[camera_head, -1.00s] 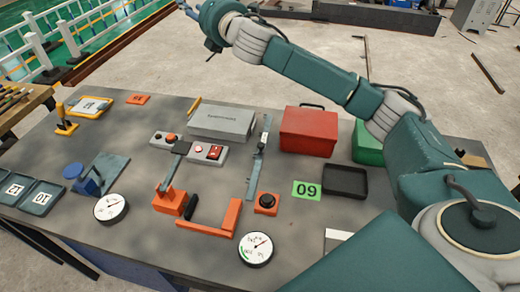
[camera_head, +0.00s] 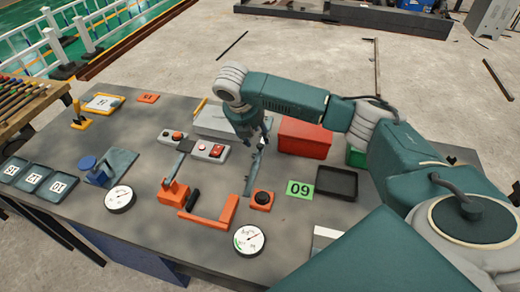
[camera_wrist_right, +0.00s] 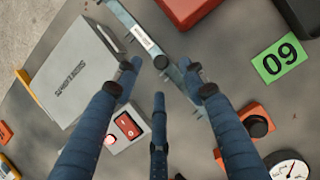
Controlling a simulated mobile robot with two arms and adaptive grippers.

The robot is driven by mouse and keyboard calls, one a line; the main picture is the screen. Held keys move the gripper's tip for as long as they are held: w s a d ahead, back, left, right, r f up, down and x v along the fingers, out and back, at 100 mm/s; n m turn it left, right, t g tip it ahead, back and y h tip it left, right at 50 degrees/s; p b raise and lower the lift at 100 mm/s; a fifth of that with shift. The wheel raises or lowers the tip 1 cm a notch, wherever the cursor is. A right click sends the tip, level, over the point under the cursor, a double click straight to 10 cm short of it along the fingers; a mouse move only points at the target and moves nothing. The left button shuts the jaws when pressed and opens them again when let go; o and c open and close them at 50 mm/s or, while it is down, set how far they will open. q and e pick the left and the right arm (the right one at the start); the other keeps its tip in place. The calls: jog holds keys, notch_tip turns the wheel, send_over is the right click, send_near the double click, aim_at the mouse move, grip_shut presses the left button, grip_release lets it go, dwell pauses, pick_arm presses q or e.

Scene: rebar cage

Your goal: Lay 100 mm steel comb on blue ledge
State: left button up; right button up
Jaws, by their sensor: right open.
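A long grey steel strip with a white label and small dark pegs, which looks like the steel comb (camera_head: 251,178), lies flat on the table. It also shows in the right wrist view (camera_wrist_right: 147,40). My right gripper (camera_head: 257,139) points down over the comb's far part and partly hides it. In the right wrist view its dark fingers (camera_wrist_right: 161,78) are spread apart with nothing between them. A blue-grey plate (camera_head: 122,161) with a blue round-topped fixture lies at the left; I cannot tell whether it is the blue ledge. My left gripper is not in view.
A grey box (camera_head: 214,122) and a switch panel (camera_head: 209,151) stand left of the comb. A red box (camera_head: 306,139) stands right. An orange button box (camera_head: 262,200), a green 09 card (camera_head: 299,188), and a black tray (camera_head: 337,183) are close by.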

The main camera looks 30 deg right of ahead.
aim_at(260, 145)
jog(key=shift+p+x, duration=0.95)
jog(key=shift+x, duration=2.05)
grip_shut()
